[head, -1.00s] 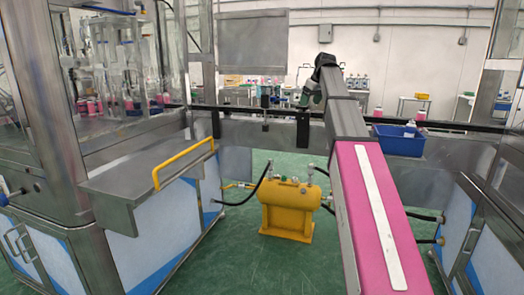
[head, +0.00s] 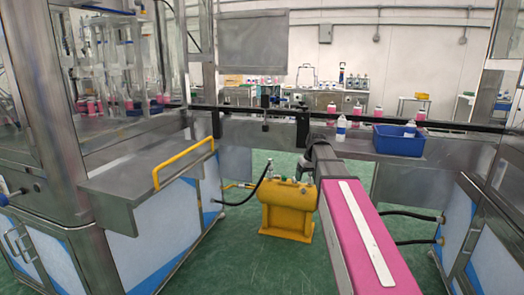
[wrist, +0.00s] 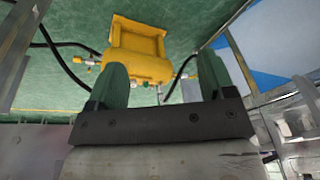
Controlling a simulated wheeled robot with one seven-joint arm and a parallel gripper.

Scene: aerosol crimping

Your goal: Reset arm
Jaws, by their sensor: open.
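My arm (head: 360,230), pink and grey with a white strip, reaches forward from the lower right of the head view. Its wrist end bends downward in front of the steel ledge. My gripper (wrist: 162,78) shows in the wrist view with its two green fingers apart and nothing between them. In the head view the gripper is small and partly hidden by the arm, near the yellow tank. The yellow tank (head: 287,207) stands on the green floor and also shows beyond the fingers in the wrist view (wrist: 140,62).
A blue bin (head: 399,143) with a white bottle (head: 410,128) in it sits on the steel ledge (head: 445,150). Another white bottle (head: 341,128) stands left of the bin. A steel shelf with a yellow handle (head: 184,163) is at left. Black hoses run beside the tank.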

